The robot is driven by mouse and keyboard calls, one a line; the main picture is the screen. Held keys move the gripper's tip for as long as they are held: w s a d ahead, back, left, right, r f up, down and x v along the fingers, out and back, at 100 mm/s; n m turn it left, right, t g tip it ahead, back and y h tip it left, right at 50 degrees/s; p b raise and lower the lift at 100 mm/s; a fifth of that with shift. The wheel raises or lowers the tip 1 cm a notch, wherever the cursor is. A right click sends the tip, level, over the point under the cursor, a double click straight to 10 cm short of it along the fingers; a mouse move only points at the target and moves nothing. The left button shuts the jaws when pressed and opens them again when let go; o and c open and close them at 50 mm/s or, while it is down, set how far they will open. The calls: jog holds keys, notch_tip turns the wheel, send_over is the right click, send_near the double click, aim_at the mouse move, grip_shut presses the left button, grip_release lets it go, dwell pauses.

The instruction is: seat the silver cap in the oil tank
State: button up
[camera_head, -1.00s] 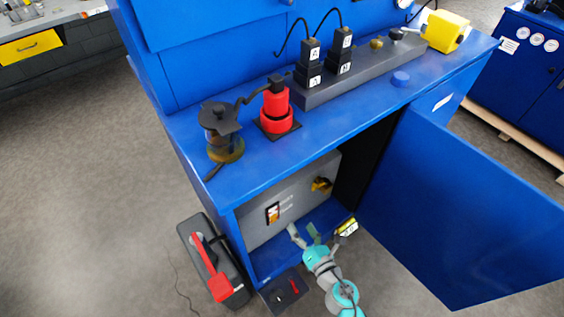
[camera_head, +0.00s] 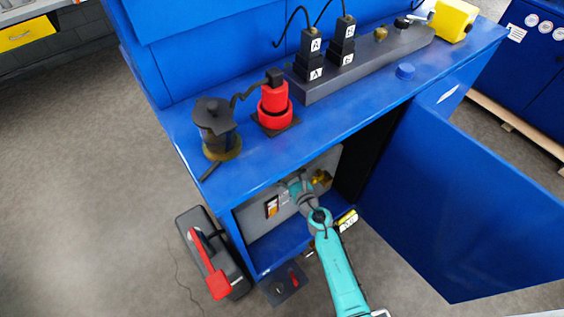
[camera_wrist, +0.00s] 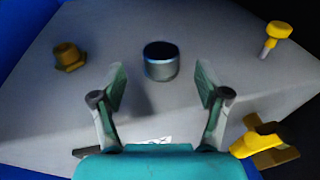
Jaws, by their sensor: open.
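The grey oil tank (camera_head: 290,226) stands inside the open blue cabinet; its light grey top (camera_wrist: 215,38) fills much of the wrist view. A short silver cylinder with a dark top, apparently the silver cap (camera_wrist: 160,62), stands upright on the tank top. I cannot tell how deep it sits. My gripper (camera_wrist: 162,92) is open and empty, its two fingers spread either side of the line to the cap, which appears just beyond the fingertips, apparently apart from them. In the head view my gripper (camera_head: 298,184) is inside the cabinet opening, and the cap is hidden.
On the tank, a brass fitting (camera_wrist: 69,57) stands left of the cap, a yellow-knobbed pin (camera_wrist: 275,38) right, and a yellow-handled valve (camera_wrist: 262,143) near my right finger. The cabinet's edge (camera_head: 285,160) lies above the arm; the open door (camera_head: 460,210) is at right.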

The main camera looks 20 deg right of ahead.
jog(key=x, duration=0.4)
jog(key=shift+r, duration=0.3)
jog(key=shift+w+f, duration=0.15)
jog(key=shift+w, duration=0.5)
jog(key=c, duration=0.9)
